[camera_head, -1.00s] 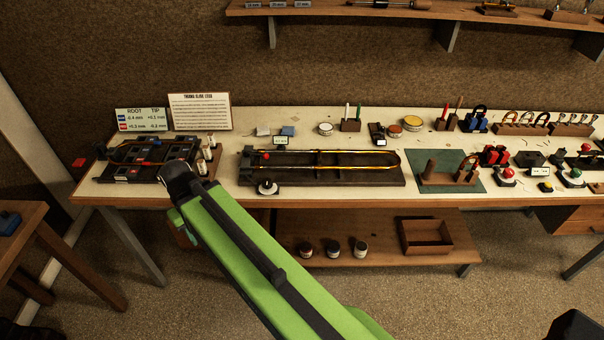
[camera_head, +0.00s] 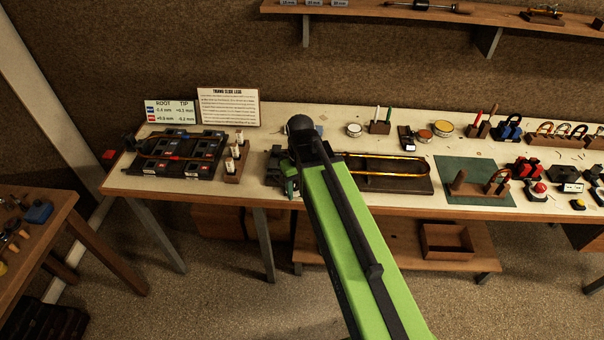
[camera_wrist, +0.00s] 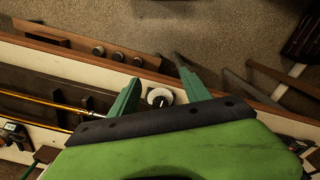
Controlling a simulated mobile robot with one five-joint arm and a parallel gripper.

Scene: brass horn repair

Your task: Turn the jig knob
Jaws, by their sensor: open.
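The jig knob (camera_wrist: 160,98) is a small round knob with a pale disc and a dark centre, near the table's front edge in the wrist view. My gripper (camera_wrist: 159,76) is open, with one green finger on each side of the knob; I cannot tell whether either touches it. The dark jig (camera_head: 395,184) with long brass tubes (camera_head: 380,157) lies on the bench in the head view. My arm covers its left end there and hides the knob. The jig also shows at the left of the wrist view (camera_wrist: 50,107).
A second dark jig (camera_head: 180,153) and a holder with pale cylinders (camera_head: 236,160) stand to the left. A green mat (camera_head: 455,175) lies to the right. Small pots and tools line the bench's back. A lower shelf holds an open wooden box (camera_head: 446,240).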

